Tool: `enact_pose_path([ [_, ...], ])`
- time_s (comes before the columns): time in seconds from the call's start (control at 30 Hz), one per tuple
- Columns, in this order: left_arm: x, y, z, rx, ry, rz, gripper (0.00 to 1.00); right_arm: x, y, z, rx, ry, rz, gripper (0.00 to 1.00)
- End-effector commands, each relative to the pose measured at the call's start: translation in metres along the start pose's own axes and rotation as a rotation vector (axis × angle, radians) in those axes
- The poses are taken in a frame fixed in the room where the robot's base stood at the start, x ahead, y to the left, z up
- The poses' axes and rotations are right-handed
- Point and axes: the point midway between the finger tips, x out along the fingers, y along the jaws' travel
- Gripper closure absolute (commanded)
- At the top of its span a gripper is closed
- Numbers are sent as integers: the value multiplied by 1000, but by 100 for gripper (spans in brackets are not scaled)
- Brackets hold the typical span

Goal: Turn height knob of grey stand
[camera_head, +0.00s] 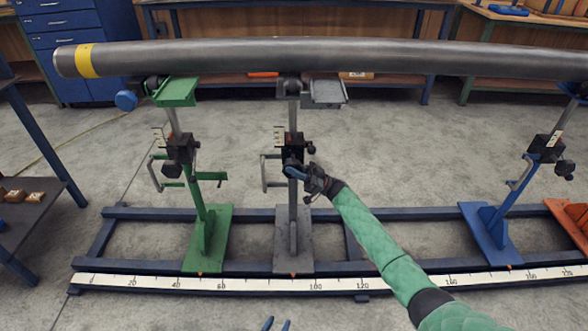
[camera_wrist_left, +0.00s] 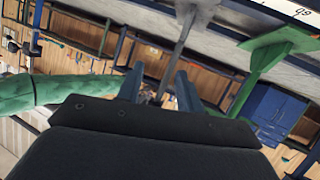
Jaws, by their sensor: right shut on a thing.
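The grey stand (camera_head: 293,230) stands on the blue floor frame, between the green stand (camera_head: 209,232) and the blue stand (camera_head: 492,226). It has a black height clamp (camera_head: 291,142) on its post. My right gripper (camera_head: 292,170) is at the front of this clamp, shut on the height knob, which its fingers mostly hide.
A long steel pipe (camera_head: 330,60) with a yellow band lies across the stand tops. A white ruler strip (camera_head: 340,281) runs along the front rail. A crank handle (camera_head: 266,172) juts left of the clamp. An orange stand (camera_head: 572,222) is at far right.

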Motion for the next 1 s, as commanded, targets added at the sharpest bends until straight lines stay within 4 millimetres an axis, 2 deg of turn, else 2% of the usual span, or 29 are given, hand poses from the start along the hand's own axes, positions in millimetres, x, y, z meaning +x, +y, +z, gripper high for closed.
enact_pose_path([
  [0.23,0,0,0,0,0,0,64,-1,1,-1,-1,0,2,97],
  [0.27,0,0,-1,0,1,0,64,-1,1,-1,-1,0,2,69],
  [0.33,0,0,-1,0,1,0,64,-1,1,-1,-1,0,1,55],
  [0.37,0,0,-1,0,1,0,64,-1,0,-1,-1,0,1,53],
  [0.67,1,0,0,1,1,-1,64,-2,0,0,0,-1,1,53],
  [0.83,1,0,-5,4,23,0,64,-19,1,1,1,-4,3,53],
  [0.93,1,2,-21,9,72,3,64,-35,1,1,1,-2,2,53],
  [1.0,2,5,-45,14,132,8,64,-46,1,1,1,-3,3,53],
])
